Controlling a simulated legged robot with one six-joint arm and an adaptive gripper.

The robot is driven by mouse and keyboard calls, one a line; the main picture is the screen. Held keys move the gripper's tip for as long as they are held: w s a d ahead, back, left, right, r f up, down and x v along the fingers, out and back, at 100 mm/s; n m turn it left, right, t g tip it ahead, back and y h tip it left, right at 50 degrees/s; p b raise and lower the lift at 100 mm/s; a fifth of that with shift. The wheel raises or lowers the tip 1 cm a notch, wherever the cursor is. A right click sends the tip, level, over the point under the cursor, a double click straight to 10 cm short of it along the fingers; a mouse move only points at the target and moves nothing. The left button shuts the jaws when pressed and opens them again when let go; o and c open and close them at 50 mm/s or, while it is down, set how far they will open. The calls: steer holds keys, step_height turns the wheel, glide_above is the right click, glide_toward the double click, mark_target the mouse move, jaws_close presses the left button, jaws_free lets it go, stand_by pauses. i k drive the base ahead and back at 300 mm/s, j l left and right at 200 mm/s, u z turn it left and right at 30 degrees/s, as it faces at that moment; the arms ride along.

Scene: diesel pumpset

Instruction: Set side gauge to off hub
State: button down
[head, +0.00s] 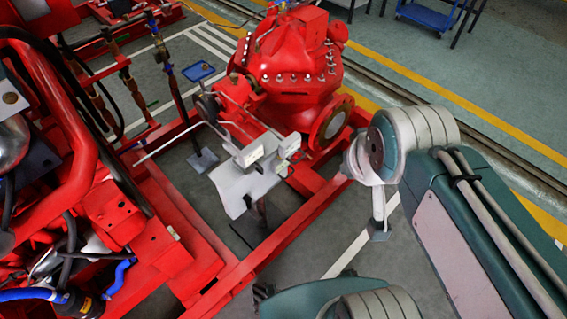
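A light grey bracket plate (236,190) stands in the middle of the red frame. A small pale box (249,156) and a second small box with a dark face (291,147) sit at its top. I cannot tell which of these is the side gauge, and no reading or setting is legible. A dark round wheel or hub (208,107) is behind and left of the boxes, on the shaft line to the red pump (290,55). My arm is at right and bottom, apart from the boxes. My gripper's fingers cannot be made out.
Red base rails (300,222) surround the bracket. The red engine (70,130) with hoses fills the left side. A pale rod (180,137) sticks out left of the boxes. A blue cart (428,15) stands at the top right. Grey floor is clear right of the frame.

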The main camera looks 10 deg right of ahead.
mark_target(278, 165)
steer(key=k+l+u, duration=0.55)
steer(key=l, duration=0.2)
steer(key=l+u, duration=0.15)
steer(key=l, duration=0.2)
